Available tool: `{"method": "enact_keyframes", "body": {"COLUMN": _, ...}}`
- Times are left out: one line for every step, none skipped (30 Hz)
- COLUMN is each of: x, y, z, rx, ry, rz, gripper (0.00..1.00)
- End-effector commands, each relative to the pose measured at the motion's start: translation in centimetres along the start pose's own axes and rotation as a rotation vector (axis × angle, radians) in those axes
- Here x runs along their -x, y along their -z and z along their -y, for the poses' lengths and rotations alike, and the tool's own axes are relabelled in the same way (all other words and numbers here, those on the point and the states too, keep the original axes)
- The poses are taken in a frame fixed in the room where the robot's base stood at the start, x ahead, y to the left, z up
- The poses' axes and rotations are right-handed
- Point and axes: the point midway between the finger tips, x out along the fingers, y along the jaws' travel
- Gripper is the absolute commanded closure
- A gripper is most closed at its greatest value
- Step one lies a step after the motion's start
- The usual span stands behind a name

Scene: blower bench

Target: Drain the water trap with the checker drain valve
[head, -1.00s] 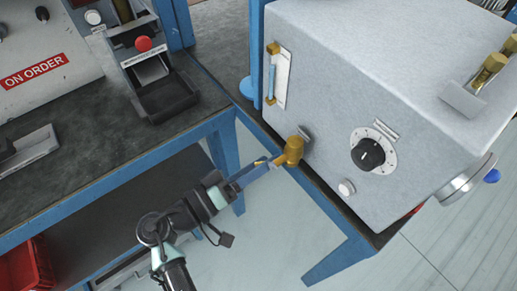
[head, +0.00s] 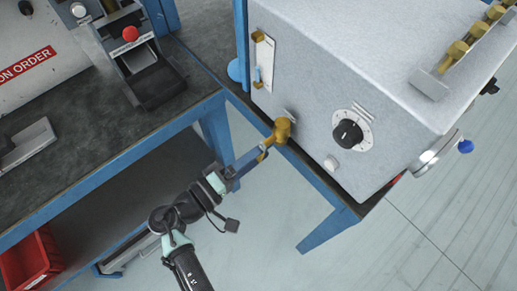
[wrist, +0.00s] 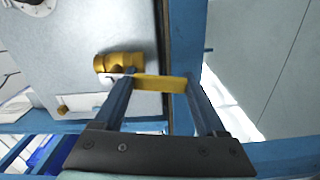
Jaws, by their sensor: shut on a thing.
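The grey checker box (head: 340,60) stands on a blue-framed bench. Its brass drain valve (head: 282,129) sticks out low on the front face, near the left corner. My gripper (head: 257,155) is shut on the valve's yellow lever (head: 265,151). In the wrist view, the lever (wrist: 165,83) spans between the two dark fingers, with the brass valve body (wrist: 120,63) just beyond the left finger. A narrow sight glass (head: 258,62) on the box face shows a short blue column in its lower part. The valve outlet is not clearly visible.
A black dial (head: 348,133) and a small round button (head: 331,163) sit right of the valve. Brass fittings (head: 457,49) line the top. A tray device with a red knob (head: 130,34) stands left. A red crate (head: 30,262) is below. Open floor lies beneath my gripper.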

Motion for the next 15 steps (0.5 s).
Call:
{"method": "enact_keyframes", "body": {"x": 0.09, "y": 0.02, "z": 0.06, "rx": 0.001, "ry": 0.001, "rz": -0.002, "gripper": 1.00}}
{"method": "enact_keyframes", "body": {"x": 0.09, "y": 0.02, "z": 0.07, "rx": 0.001, "ry": 0.001, "rz": -0.002, "gripper": 1.00}}
{"method": "enact_keyframes", "body": {"x": 0.09, "y": 0.02, "z": 0.07, "rx": 0.001, "ry": 0.001, "rz": -0.002, "gripper": 1.00}}
{"method": "enact_keyframes", "body": {"x": 0.09, "y": 0.03, "z": 0.07, "rx": 0.000, "ry": 0.001, "rz": -0.002, "gripper": 1.00}}
{"method": "enact_keyframes", "body": {"x": 0.09, "y": 0.03, "z": 0.07, "rx": 0.000, "ry": 0.001, "rz": -0.002, "gripper": 1.00}}
{"method": "enact_keyframes", "body": {"x": 0.09, "y": 0.03, "z": 0.07, "rx": 0.000, "ry": 0.001, "rz": -0.002, "gripper": 1.00}}
{"method": "enact_keyframes", "body": {"x": 0.10, "y": 0.03, "z": 0.07, "rx": 0.000, "ry": 0.001, "rz": -0.002, "gripper": 1.00}}
{"method": "enact_keyframes", "body": {"x": 0.10, "y": 0.03, "z": 0.07, "rx": 0.000, "ry": 0.001, "rz": -0.002, "gripper": 0.21}}
{"method": "enact_keyframes", "body": {"x": 0.09, "y": 0.02, "z": 0.07, "rx": 0.000, "ry": 0.001, "rz": -0.002, "gripper": 0.14}}
{"method": "enact_keyframes", "body": {"x": 0.08, "y": 0.02, "z": 0.06, "rx": 0.000, "ry": 0.001, "rz": -0.002, "gripper": 0.09}}
{"method": "enact_keyframes", "body": {"x": 0.08, "y": 0.02, "z": 0.06, "rx": -0.001, "ry": 0.001, "rz": -0.002, "gripper": 0.03}}
{"method": "enact_keyframes", "body": {"x": 0.07, "y": 0.02, "z": 0.06, "rx": -0.001, "ry": 0.001, "rz": -0.002, "gripper": 0.00}}
{"method": "enact_keyframes", "body": {"x": 0.06, "y": 0.02, "z": 0.05, "rx": -0.001, "ry": 0.001, "rz": -0.002, "gripper": 0.00}}
{"method": "enact_keyframes", "body": {"x": 0.06, "y": 0.02, "z": 0.05, "rx": -0.001, "ry": 0.000, "rz": -0.002, "gripper": 0.00}}
{"method": "enact_keyframes", "body": {"x": 0.05, "y": 0.01, "z": 0.04, "rx": -0.001, "ry": 0.000, "rz": -0.001, "gripper": 0.00}}
